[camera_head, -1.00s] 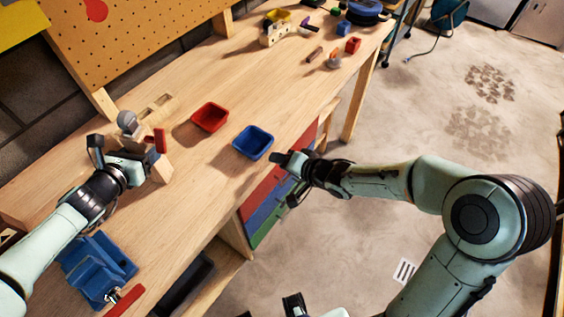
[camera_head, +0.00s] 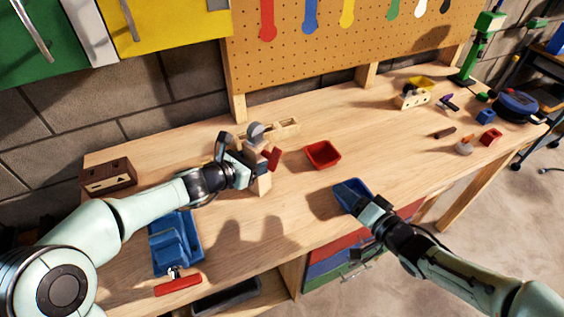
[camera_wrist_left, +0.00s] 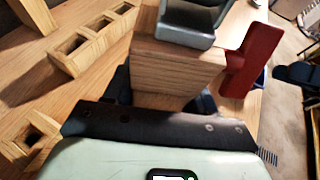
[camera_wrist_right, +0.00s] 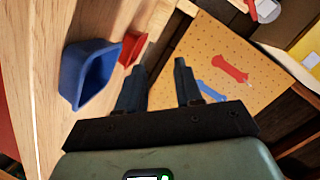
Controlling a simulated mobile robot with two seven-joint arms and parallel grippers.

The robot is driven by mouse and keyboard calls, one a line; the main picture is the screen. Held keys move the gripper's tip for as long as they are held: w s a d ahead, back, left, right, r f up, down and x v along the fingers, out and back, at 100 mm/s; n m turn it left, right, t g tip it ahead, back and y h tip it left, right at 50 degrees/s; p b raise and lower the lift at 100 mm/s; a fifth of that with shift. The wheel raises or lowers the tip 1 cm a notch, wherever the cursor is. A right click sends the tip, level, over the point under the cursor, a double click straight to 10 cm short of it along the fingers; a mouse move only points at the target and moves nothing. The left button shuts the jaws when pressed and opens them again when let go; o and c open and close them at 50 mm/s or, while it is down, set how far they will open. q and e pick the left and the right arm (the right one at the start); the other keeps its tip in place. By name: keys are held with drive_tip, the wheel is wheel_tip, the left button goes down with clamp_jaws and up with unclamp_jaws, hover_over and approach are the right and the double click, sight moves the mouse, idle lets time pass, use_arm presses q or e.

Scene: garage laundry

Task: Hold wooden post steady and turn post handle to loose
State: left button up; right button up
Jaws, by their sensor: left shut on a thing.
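The wooden post (camera_head: 265,185) stands upright on the workbench at centre left, with a grey rounded piece (camera_head: 255,132) at its top. The red post handle (camera_head: 272,159) sticks out on its right side. In the left wrist view the post (camera_wrist_left: 175,68) lies between my fingers, with the red handle (camera_wrist_left: 243,62) to its right. My left gripper (camera_head: 254,166) is shut on the post below its top. My right gripper (camera_head: 368,212) is in front of the blue bin, well right of the post. In the right wrist view its fingers (camera_wrist_right: 158,88) are apart and empty.
A blue bin (camera_head: 345,188) and a red bin (camera_head: 323,154) stand right of the post. A blue vise (camera_head: 172,245) is at the front left, a brown wooden box (camera_head: 108,176) at the back left. A holed wooden block (camera_head: 285,129) lies behind the post.

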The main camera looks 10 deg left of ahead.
sight(275, 158)
drive_tip(key=s+a+r+n+g+y, duration=0.2)
drive_tip(key=s+a+r+n+y, duration=0.1)
drive_tip(key=a+r+n+y, duration=0.45)
drive_tip(key=shift+n+h, duration=0.45)
drive_tip(key=shift+h, duration=0.5)
drive_tip(key=x, duration=0.4)
drive_tip(key=f+x, duration=0.1)
drive_tip(key=x, duration=0.7)
drive_tip(key=shift+s+a+f, duration=0.1)
drive_tip(key=shift+a+f, duration=0.25)
drive_tip(key=shift+f, duration=0.05)
clamp_jaws()
